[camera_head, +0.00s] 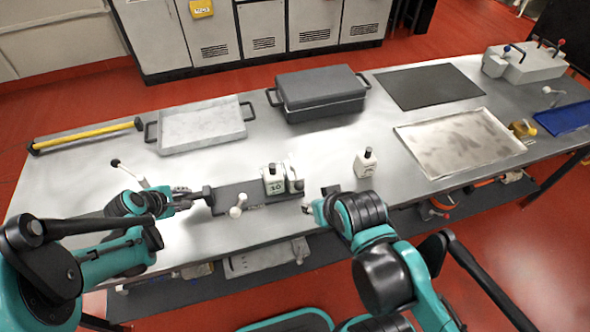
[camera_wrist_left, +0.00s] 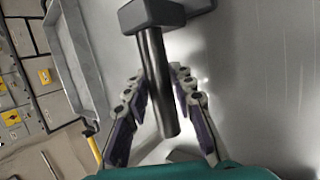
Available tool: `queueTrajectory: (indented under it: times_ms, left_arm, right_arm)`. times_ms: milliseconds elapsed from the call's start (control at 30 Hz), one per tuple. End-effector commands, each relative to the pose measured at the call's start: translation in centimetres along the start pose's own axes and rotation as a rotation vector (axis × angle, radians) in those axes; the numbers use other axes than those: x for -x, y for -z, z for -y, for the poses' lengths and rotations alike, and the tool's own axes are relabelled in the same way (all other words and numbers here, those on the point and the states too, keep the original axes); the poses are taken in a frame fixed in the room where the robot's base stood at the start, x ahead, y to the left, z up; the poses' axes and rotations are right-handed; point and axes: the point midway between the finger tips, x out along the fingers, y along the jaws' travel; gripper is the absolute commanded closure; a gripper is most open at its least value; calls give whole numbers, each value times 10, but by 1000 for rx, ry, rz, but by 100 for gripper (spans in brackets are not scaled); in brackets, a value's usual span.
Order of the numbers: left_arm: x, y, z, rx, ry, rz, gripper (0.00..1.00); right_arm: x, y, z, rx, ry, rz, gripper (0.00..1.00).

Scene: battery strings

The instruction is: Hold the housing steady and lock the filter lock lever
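The housing assembly lies at the middle of the bench in the head view, with a dark grey base (camera_head: 232,190) and a pale, black-topped body (camera_head: 274,182) marked 10. A small lever with a white ball knob (camera_head: 236,211) stands at its front; I cannot tell whether it is the filter lock lever. A dark handle (camera_wrist_left: 155,85) ends in a crossbar at the housing's left. My left gripper (camera_head: 188,198) has its fingers around this handle, and the tips (camera_wrist_left: 158,76) appear to press on it. My right gripper (camera_head: 310,206) is beside the assembly's right front; its fingers are too small to read.
A white black-capped bottle (camera_head: 365,163) stands to the right. Behind are a grey tray (camera_head: 203,127), a dark lidded case (camera_head: 319,92) and a black mat (camera_head: 428,86). A pale tray (camera_head: 458,144) lies at right. A black-knobbed lever (camera_head: 130,172) stands behind my left gripper.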

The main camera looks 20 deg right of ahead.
Motion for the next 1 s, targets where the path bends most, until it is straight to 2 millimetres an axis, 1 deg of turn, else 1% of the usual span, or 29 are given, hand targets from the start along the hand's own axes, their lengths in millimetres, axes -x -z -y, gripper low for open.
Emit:
queueTrajectory:
  times_ms: [33, 67, 567, 1000]
  left_arm:
    - [0, 0, 0, 0, 0, 0, 96]
    - [0, 0, 0, 0, 0, 0, 100]
    - [0, -1, 0, 3, -1, 2, 100]
    - [-4, 1, 4, 0, 3, 1, 100]
  right_arm:
    - [0, 0, 0, 0, 0, 0, 60]
    - [0, 0, 0, 0, 0, 0, 60]
    - [0, 0, 0, 0, 0, 0, 60]
    - [-5, -3, 0, 0, 0, 0, 60]
